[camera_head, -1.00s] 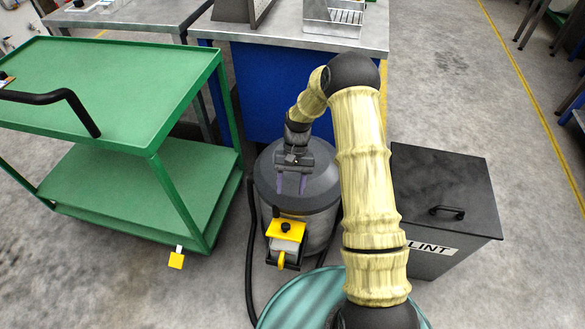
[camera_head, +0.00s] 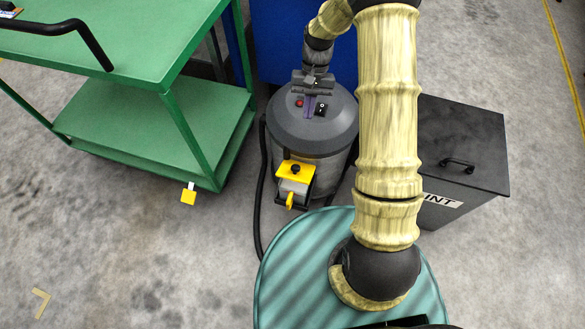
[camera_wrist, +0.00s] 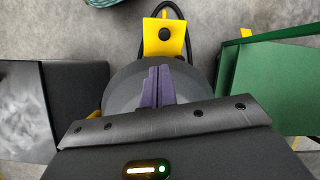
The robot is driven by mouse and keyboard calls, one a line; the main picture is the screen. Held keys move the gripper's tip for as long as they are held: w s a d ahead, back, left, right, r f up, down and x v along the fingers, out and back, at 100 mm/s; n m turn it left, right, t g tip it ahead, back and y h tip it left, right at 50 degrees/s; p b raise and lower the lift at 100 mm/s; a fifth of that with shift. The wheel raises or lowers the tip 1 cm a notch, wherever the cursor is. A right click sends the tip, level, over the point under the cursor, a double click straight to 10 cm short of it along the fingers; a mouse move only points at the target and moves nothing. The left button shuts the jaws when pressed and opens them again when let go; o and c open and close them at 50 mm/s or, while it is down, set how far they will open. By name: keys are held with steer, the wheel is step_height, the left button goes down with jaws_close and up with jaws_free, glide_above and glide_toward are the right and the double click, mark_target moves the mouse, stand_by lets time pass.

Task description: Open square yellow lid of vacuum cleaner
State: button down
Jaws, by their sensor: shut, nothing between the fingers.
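The vacuum cleaner (camera_head: 335,130) is a grey drum with a dark top, standing on the floor. Its square yellow lid (camera_head: 296,171), with a black knob, sits on a box at the drum's front and looks closed. The lid also shows in the wrist view (camera_wrist: 164,38), beyond my fingertips. A yellow latch (camera_head: 290,199) hangs on the box below the lid. My gripper (camera_head: 308,112) is above the drum's top, apart from the lid. In the wrist view its purple fingers (camera_wrist: 158,70) are together and empty.
A green cart (camera_head: 150,140) stands to the left and a black LINT bin (camera_head: 462,150) to the right. A black hose (camera_head: 261,190) runs down the drum's left side to the floor. Open floor lies in front left.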

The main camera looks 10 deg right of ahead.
steer(key=s+d+r+n+t+h, duration=0.1)
steer(key=s+d+r+t, duration=0.2)
steer(key=s+r, duration=1)
steer(key=s+t, duration=0.3)
steer(key=shift+s+n+t+h, duration=0.25)
steer(key=shift+n+t+h, duration=0.05)
steer(key=shift+t+h, duration=0.1)
steer(key=shift+w, duration=0.15)
